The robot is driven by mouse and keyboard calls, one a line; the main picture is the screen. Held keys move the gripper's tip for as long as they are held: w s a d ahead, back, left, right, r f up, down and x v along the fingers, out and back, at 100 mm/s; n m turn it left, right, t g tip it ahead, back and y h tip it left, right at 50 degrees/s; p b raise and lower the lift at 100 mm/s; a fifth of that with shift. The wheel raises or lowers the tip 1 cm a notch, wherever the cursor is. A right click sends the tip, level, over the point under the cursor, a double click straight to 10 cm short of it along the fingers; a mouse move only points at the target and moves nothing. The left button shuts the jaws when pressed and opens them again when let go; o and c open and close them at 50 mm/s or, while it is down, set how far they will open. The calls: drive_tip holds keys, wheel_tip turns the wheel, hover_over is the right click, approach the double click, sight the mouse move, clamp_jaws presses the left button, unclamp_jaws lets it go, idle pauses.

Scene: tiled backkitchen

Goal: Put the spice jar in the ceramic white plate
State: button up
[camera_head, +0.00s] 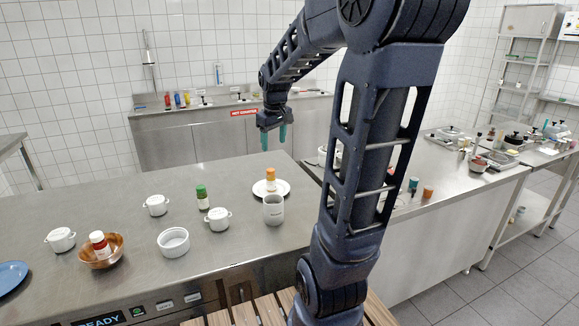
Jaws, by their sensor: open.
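A white plate (281,191) lies on the steel counter near its far right edge. A small jar with an orange lid (271,176) appears on the plate, standing upright. Another jar with a green lid (202,197) stands upright on the counter left of the plate. A jar with a red lid (99,243) is in a copper-coloured bowl (112,261) at the left. Which one is the spice jar I cannot tell. My gripper (275,135) is open and empty, fingers pointing down, well above and beyond the plate, touching nothing.
A grey-white mug (273,210) stands just in front of the plate. White pots (218,219), (157,205), (61,239), a white ramekin (173,243) and a blue plate (12,276) are on the counter. Counter between the pots and the far edge is clear.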

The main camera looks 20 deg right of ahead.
drive_tip(key=s+a+m+t, duration=0.2)
drive_tip(key=s+m, duration=0.2)
drive_tip(key=s, duration=1.5)
drive_tip(key=shift+a+f, duration=0.2)
drive_tip(key=shift+f, duration=0.05)
